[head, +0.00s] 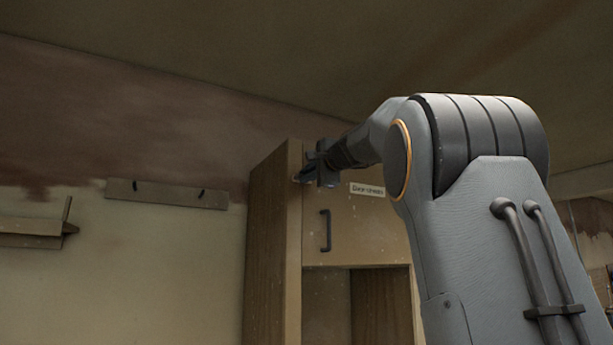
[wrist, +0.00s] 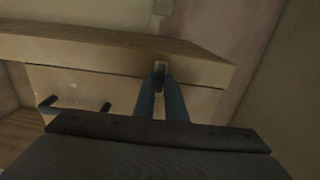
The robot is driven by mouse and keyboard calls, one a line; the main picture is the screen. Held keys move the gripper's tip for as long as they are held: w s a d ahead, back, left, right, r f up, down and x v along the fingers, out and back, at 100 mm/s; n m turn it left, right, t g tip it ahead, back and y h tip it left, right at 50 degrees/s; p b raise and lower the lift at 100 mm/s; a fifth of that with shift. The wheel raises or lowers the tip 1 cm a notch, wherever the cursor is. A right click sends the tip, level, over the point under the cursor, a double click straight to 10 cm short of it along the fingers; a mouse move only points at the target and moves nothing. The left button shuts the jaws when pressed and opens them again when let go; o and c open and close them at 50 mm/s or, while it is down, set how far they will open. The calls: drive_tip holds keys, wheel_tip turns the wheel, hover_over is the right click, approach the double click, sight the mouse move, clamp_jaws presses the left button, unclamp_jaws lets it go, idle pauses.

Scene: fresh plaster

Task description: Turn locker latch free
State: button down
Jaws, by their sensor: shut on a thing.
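The locker (head: 273,245) is a tall wooden cabinet with a small upper door (head: 365,232). The door bears a dark bar handle (head: 326,231) and a white label (head: 367,190). My gripper (head: 300,178) is at the door's upper left edge, beside the locker's side panel. In the wrist view my gripper (wrist: 160,80) has its two fingers close together on the latch (wrist: 161,70), a small pale piece at the edge of the wooden panel. The fingers hide most of the latch. The door handle also shows in the wrist view (wrist: 75,105), left of the fingers.
Below the door the locker has an open compartment (head: 328,305). A wall rail with dark hooks (head: 167,194) hangs to the left, and a wooden shelf (head: 32,232) is at the far left. The space before the wall left of the locker looks clear.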

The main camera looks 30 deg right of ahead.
drive_tip(key=shift+n+b, duration=0.3)
drive_tip(key=shift+b, duration=0.05)
drive_tip(key=shift+a+r+n+b, duration=0.2)
drive_tip(key=shift+n+b, duration=1.2)
drive_tip(key=shift+n, duration=1.45)
drive_tip(key=shift+a+r+n+b, duration=0.2)
drive_tip(key=shift+n+b, duration=1.25)
drive_tip(key=shift+n, duration=1.45)
drive_tip(key=shift+a+r+n+b, duration=0.15)
drive_tip(key=shift+n+b, duration=1.25)
drive_tip(key=shift+n, duration=1.45)
drive_tip(key=c, duration=1.8)
unclamp_jaws()
drive_tip(key=shift+s, duration=0.1)
